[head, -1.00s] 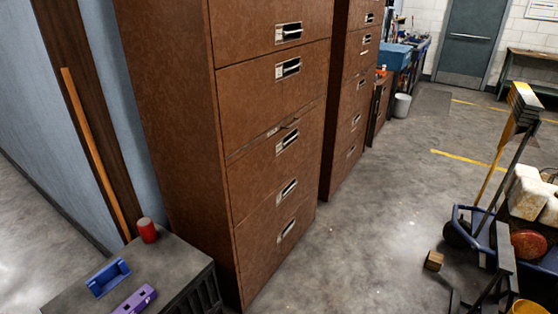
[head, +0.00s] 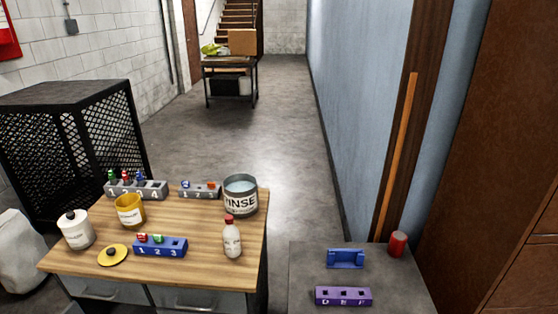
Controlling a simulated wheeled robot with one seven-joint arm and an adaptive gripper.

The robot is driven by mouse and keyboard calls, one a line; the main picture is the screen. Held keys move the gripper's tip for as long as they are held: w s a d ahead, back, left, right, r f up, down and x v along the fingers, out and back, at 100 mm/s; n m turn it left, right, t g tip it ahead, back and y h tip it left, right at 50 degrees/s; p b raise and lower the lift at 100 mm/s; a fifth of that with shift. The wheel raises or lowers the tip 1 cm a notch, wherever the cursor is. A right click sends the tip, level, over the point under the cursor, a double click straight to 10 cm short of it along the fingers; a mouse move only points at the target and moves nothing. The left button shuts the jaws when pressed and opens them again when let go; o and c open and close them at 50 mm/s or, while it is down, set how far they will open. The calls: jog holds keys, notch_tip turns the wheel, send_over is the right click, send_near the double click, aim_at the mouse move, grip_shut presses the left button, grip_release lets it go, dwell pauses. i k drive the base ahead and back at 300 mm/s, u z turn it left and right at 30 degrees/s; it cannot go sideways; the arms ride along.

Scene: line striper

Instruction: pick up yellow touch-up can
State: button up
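A yellow can (head: 130,210) with a pale label stands upright on the left part of a wooden-topped bench (head: 205,258); its label is too small to read. A round yellow lid with a dark knob (head: 112,255) lies in front of it on the bench. A white lidded jar (head: 76,229) stands to the can's left. A blue holder numbered 1 2 3 (head: 160,247) is to its right and in front. My gripper is not in view.
The bench also holds a grey rack (head: 136,190), a smaller grey rack (head: 199,191), a RINSE pot (head: 240,195) and a red-capped bottle (head: 232,238).

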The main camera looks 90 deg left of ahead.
aim_at(130, 208)
jog(key=u, duration=3.85)
jog(key=k, duration=0.5)
jog(key=u, duration=1.75)
jog(key=i, duration=1.05)
jog(key=z, duration=2.05)
